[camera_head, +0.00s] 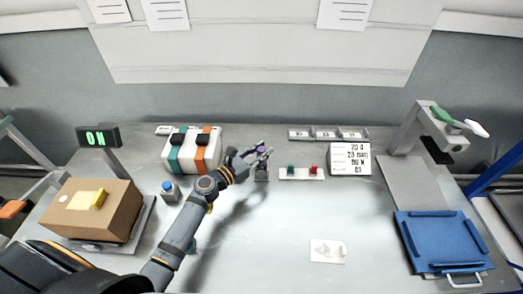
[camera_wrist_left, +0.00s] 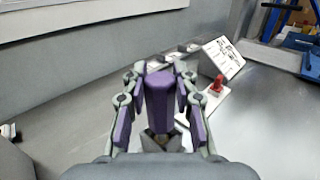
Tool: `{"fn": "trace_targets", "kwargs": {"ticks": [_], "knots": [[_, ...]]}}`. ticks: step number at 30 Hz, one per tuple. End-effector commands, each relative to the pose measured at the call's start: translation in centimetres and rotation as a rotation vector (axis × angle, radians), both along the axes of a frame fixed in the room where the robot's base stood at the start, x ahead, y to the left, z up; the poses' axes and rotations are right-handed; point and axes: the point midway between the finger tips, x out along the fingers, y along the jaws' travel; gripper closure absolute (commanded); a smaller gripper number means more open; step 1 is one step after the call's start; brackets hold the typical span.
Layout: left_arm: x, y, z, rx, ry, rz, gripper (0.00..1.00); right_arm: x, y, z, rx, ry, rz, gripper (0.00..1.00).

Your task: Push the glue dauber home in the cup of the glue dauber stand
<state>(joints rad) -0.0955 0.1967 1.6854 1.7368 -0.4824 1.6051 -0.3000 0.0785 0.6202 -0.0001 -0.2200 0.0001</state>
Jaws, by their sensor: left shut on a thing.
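The glue dauber, a purple block-like piece (camera_wrist_left: 160,98), stands between the two fingers of my left gripper (camera_wrist_left: 160,112) in the left wrist view. The gripper is shut on it. In the head view my left gripper (camera_head: 259,153) is at the back middle of the bench, with a little purple showing at its fingers. A small grey piece, seemingly the glue dauber stand (camera_head: 261,174), is directly below the fingers. The cup is hidden, so I cannot tell how deep the dauber sits. My right gripper is not in view.
A white strip with a green and a red switch (camera_head: 313,170) lies just right of the stand. A white case with coloured bands (camera_head: 205,155) is to the left. A cardboard box (camera_head: 115,215), a blue tray (camera_head: 440,240) and a grey post (camera_head: 412,125) stand farther out. The front middle is mostly clear.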

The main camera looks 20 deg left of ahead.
Motion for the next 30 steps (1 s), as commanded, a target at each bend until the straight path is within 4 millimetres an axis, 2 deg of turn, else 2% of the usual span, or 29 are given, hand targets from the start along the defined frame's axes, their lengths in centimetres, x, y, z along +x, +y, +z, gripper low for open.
{"fn": "trace_targets", "kwargs": {"ticks": [15,16,21,30], "knots": [[0.0,0.0,-1.4,0.000,-0.001,0.000,1.00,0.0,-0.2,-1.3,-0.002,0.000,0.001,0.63],[0.0,0.0,-1.3,0.000,-0.001,0.000,0.70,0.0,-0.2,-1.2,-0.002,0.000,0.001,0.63],[0.0,0.0,-1.2,0.000,0.000,0.000,0.46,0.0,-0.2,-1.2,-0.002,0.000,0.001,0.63],[-0.1,0.0,-1.3,0.000,0.001,0.000,0.46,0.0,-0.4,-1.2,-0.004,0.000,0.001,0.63]]}}
